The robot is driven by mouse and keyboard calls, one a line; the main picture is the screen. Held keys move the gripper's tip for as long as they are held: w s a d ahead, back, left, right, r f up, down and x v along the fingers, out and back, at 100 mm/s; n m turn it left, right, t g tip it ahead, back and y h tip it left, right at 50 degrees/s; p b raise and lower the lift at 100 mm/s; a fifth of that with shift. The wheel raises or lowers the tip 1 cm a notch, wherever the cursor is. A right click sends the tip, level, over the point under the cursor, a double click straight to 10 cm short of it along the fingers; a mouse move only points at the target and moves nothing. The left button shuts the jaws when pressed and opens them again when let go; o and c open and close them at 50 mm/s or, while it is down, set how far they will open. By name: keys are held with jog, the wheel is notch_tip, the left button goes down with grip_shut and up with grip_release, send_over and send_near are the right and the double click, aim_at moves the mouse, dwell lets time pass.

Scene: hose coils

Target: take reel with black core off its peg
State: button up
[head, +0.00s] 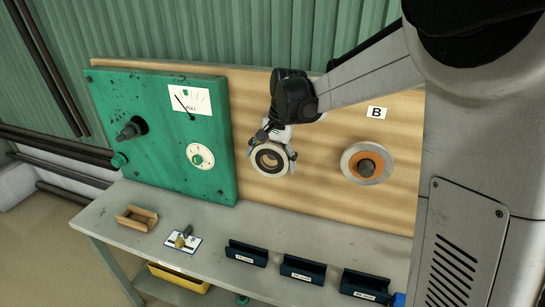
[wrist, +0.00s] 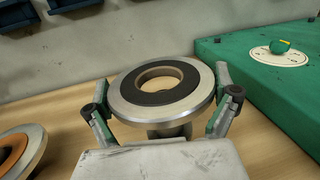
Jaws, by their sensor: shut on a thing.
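The reel with the black core (head: 254,161) is a pale metal ring with a black band around an open centre. My gripper (head: 272,152) is shut on it, with one finger on each side of the rim. In the wrist view, the reel (wrist: 130,112) sits between the fingers of my gripper (wrist: 166,103), its face towards the camera.
A reel with an orange core (head: 352,163) hangs on a peg (head: 367,166) under sign B (head: 376,113). A green panel (head: 150,150) with a dial stands to the left. Several dark blue bins (head: 302,270) and a wooden tray (head: 137,218) are on the bench below.

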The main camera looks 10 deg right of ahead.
jog(key=shift+s+a, duration=0.15)
jog(key=shift+s, duration=0.05)
jog(key=s+a, duration=0.3)
jog(key=s, duration=0.2)
dwell(0.6)
jog(key=shift+s, duration=0.1)
dwell(0.6)
